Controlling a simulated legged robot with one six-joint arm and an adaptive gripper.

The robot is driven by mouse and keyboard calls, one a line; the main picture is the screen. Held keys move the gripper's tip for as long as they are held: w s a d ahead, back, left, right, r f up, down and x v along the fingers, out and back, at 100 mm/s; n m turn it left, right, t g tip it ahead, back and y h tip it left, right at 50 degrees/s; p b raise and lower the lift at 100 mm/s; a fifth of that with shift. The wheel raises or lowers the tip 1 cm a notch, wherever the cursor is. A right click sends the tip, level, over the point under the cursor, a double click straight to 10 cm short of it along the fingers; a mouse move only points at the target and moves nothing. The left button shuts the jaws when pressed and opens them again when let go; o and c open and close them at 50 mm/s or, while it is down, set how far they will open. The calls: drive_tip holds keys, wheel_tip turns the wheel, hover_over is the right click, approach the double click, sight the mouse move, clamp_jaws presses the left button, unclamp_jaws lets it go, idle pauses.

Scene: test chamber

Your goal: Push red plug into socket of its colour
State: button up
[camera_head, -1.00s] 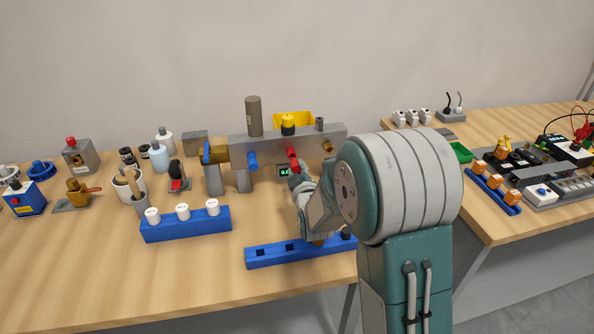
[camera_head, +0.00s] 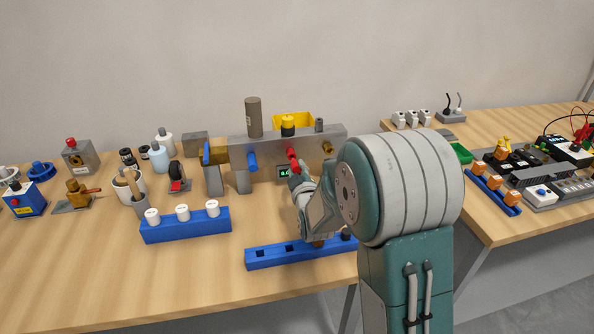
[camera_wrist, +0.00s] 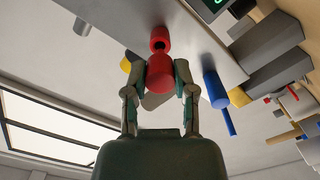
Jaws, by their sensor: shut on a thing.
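My gripper (camera_wrist: 160,82) is shut on the red plug (camera_wrist: 160,74), with one finger on each side of it. The plug points at the red socket (camera_wrist: 158,34) on the face of the grey block (camera_wrist: 185,45). Plug and socket are in line and very close; I cannot tell how far in the plug's tip is. In the head view my gripper (camera_head: 297,170) is at the front of the grey block (camera_head: 270,147), and red (camera_head: 292,154) shows just past the fingertips. My arm hides part of this area.
A blue cylinder (camera_head: 252,160) sticks out of the block to the left, and a brass one (camera_head: 328,147) sits to the right. A small display (camera_head: 284,173) is below. A blue rail with holes (camera_head: 270,256) lies in front, and a blue rack with white caps (camera_head: 185,225) stands left.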

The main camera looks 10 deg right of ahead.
sight(295, 161)
drive_tip(key=shift+w, duration=1.6)
drive_tip(key=o, duration=1)
drive_tip(key=s, duration=1.2)
drive_tip(key=shift+a, duration=0.15)
drive_tip(key=s+r+m+g, duration=0.2)
drive_tip(key=s+g, duration=0.2)
drive_tip(key=s, duration=0.5)
drive_tip(key=s+r+m+g, duration=0.2)
drive_tip(key=s+m+g, duration=0.1)
drive_tip(key=s, duration=0.6)
drive_tip(key=s+r+m+g, duration=0.3)
drive_tip(key=s+g, duration=0.2)
drive_tip(key=s, duration=0.4)
drive_tip(key=shift+s, duration=0.4)
